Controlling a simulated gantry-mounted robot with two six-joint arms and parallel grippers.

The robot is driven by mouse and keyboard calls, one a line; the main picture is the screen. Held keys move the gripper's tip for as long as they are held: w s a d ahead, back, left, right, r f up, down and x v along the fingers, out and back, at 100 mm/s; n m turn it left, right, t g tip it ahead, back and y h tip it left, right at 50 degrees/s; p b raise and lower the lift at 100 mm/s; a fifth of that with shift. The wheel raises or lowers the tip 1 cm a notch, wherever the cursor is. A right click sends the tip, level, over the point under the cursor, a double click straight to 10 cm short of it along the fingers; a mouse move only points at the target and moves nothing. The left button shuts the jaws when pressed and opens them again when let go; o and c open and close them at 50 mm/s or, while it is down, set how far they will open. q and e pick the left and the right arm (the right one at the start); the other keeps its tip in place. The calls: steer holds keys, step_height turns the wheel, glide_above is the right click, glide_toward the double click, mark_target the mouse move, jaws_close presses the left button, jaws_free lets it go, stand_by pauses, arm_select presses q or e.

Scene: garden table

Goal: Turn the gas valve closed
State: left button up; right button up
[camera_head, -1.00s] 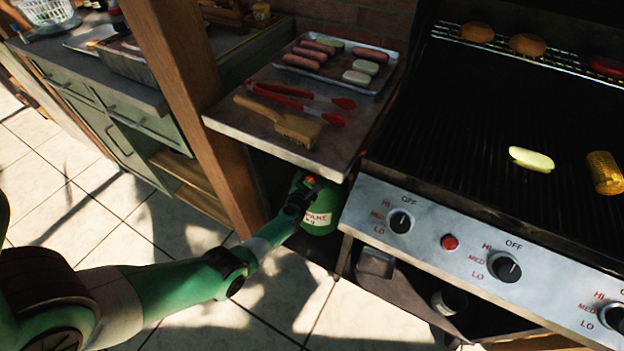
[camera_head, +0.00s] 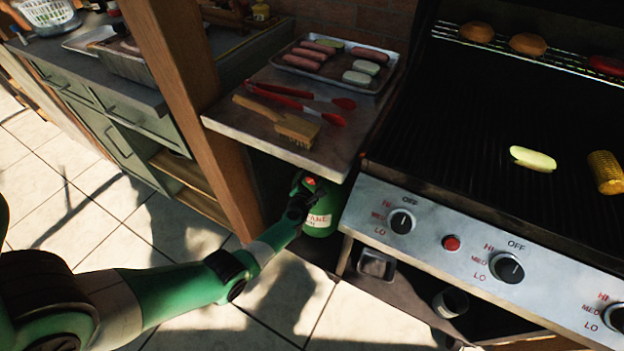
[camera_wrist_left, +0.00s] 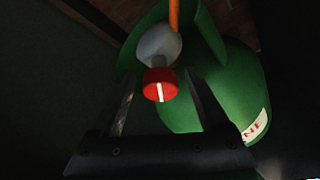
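The gas valve is a red round knob (camera_wrist_left: 160,85) with a white stripe, on a grey fitting at the top of a green propane tank (camera_wrist_left: 225,90). The stripe runs nearly upright in the left wrist view. The tank (camera_head: 320,222) also shows in the head view, under the side shelf and partly covered by my wrist. My left gripper (camera_wrist_left: 160,78) is open, with one finger on each side of the knob and gaps between. In the head view my left gripper is mostly hidden by the wrist and the shelf. My right gripper is in neither view.
The side shelf (camera_head: 225,122) overhangs the tank and holds a tray of sausages (camera_head: 375,85), red tongs (camera_head: 285,92) and a brush (camera_head: 290,128). A wooden post (camera_head: 190,95) stands left of the tank. The grill's control panel (camera_head: 425,235) is to its right. An orange hose (camera_wrist_left: 174,15) rises behind the fitting.

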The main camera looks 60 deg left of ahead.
arm_select(q)
steer(key=shift+s+d+r, duration=0.1)
steer(key=shift+d+r, duration=0.05)
steer(key=p+v, duration=0.7)
steer(key=v, duration=0.4)
steer(key=shift+p, duration=0.4)
steer(key=shift+d, duration=0.1)
